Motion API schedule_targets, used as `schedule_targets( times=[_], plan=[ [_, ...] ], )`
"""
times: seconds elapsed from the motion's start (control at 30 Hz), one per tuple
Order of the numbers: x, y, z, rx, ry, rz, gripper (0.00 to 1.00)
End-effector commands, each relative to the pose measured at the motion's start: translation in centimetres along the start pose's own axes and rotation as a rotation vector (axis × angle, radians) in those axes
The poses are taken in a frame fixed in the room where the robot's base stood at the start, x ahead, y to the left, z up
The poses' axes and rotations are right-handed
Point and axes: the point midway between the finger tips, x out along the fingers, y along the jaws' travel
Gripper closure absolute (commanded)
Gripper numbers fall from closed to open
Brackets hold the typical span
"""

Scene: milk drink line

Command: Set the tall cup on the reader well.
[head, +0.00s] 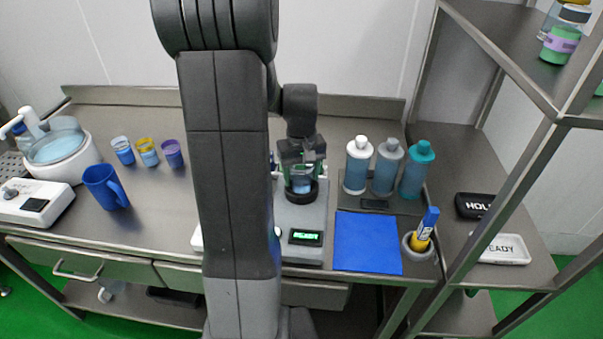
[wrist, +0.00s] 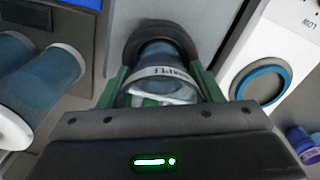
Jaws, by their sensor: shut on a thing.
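The tall cup (wrist: 160,88) is clear with bluish contents and a white band with partly visible lettering ending "MPLE". My gripper (wrist: 160,95) has its green-lined fingers on either side of the cup and is shut on it. In the head view my gripper (head: 302,158) is above the grey reader, with the cup (head: 301,185) below it. The reader well (head: 303,197) is a black ring; it also shows in the wrist view (wrist: 132,42). The cup's lower end is within the ring's outline. I cannot tell whether it rests on the well floor.
The reader has a lit green display (head: 305,237). Several bottles (head: 384,170) stand right of it, behind a blue mat (head: 367,242). A white device with a blue-ringed well (wrist: 262,82) is close beside. A blue jug (head: 104,187) and small cups (head: 147,152) are left.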

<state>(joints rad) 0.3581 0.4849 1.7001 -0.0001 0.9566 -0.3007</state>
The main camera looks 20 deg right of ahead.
Motion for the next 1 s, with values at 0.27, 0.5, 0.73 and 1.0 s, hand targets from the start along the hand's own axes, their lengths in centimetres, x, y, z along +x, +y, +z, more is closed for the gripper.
schedule_targets(
  times=[0.27, 0.5, 0.73, 1.0],
  plan=[
    [0.6, 0.0, 0.0, 0.000, 0.000, 0.000, 0.65],
    [0.8, 0.0, 0.0, 0.000, 0.000, 0.000, 0.32],
    [0.8, 0.0, 0.0, 0.000, 0.000, 0.000, 0.32],
    [-0.6, 0.0, 0.0, 0.000, 0.001, 0.000, 0.32]
  ],
)
